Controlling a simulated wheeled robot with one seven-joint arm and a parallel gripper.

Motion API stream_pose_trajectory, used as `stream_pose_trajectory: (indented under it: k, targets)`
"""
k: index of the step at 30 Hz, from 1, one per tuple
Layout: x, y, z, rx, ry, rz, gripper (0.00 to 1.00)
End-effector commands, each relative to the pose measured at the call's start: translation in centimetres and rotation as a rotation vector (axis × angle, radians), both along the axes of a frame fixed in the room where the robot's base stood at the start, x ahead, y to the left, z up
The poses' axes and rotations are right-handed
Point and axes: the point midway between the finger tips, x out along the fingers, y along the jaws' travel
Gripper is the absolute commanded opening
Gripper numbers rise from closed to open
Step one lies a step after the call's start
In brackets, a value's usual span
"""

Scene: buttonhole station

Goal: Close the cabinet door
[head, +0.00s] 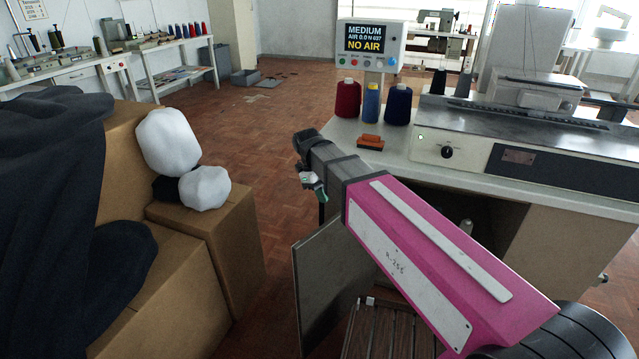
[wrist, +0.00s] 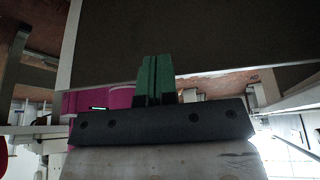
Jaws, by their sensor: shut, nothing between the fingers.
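The cabinet door (head: 333,275) is a grey panel with a pale edge, standing open below the left end of the white machine table. The cabinet's inside (head: 480,215) is dark and partly hidden by my pink arm. My gripper (head: 318,190) is in front of the table's left end, above the door's top edge in the head picture. In the wrist view, the green fingers of my gripper (wrist: 155,62) are together with nothing between them. A dark panel with a light edge, apparently the door (wrist: 200,35), fills the upper part there. I cannot tell whether the fingers touch it.
Cardboard boxes (head: 230,235) with dark cloth and white bundles stand at the left. The white table (head: 400,155) carries thread cones, a control box (head: 372,45) and a machine. A slatted wooden piece (head: 385,330) lies low by the door. The tiled floor between is clear.

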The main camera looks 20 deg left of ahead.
Motion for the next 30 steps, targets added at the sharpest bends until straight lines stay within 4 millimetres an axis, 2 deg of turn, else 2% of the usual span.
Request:
stream_pose_trajectory:
  k: [2, 6, 10, 30]
  targets:
    - [-0.4, -0.6, -1.1, -0.001, 0.002, 0.000, 0.00]
    - [-1.4, -2.6, -0.8, 0.000, -0.001, -0.002, 0.00]
    - [-1.8, -3.5, -0.8, 0.000, 0.000, -0.001, 0.00]
    - [-1.9, -3.9, -0.8, 0.001, 0.000, 0.041, 0.00]
